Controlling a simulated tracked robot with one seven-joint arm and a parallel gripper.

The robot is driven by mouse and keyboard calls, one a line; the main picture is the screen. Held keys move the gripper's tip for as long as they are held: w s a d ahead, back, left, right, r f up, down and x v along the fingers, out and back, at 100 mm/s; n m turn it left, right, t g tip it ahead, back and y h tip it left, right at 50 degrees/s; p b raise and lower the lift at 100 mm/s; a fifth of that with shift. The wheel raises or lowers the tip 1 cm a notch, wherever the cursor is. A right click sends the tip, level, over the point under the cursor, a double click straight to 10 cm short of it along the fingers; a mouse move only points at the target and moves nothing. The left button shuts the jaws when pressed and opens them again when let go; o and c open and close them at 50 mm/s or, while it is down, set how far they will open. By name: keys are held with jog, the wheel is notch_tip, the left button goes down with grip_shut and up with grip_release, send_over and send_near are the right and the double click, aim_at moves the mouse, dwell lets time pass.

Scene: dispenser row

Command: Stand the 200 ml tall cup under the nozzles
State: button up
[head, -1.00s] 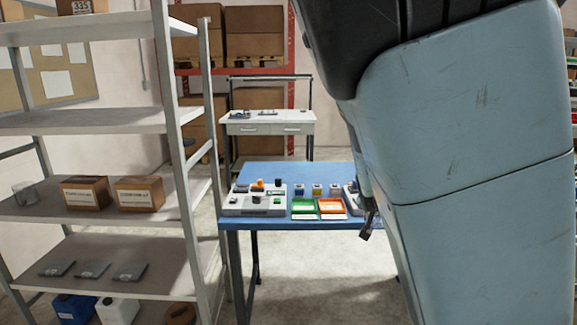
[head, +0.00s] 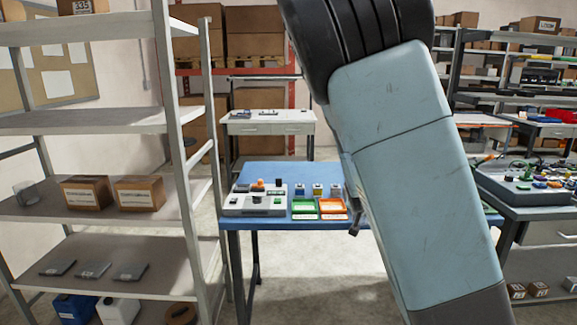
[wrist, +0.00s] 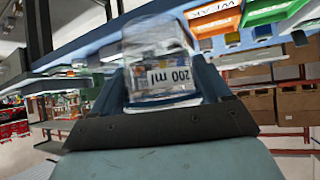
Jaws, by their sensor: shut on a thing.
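A clear cup (wrist: 158,50) with a "200 ml" label, upside down in the picture, is in the wrist view. My gripper (wrist: 163,85) is shut on it, with a blue-grey finger on each side. In the head view my own arm covers the space in front of the right half of the blue table, and I cannot make out the held cup there. No nozzles can be clearly told apart in either view.
The blue table (head: 275,170) carries a grey control panel (head: 240,205), a green tray (head: 304,207), an orange tray (head: 333,207) and small coloured containers. A shelf rack (head: 95,120) stands at left. A cluttered bench (head: 530,190) is at right. Floor in front is clear.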

jog(key=w+f, duration=0.6)
jog(key=f, duration=0.1)
jog(key=s+f+n+y, duration=0.1)
jog(key=s+f, duration=0.3)
jog(key=f, duration=0.5)
jog(key=s+f+n+y, duration=0.2)
jog(key=s+f, duration=0.2)
jog(key=f, duration=0.6)
jog(key=shift+s+d+n+t, duration=0.15)
jog(key=shift+s+n+t, duration=0.15)
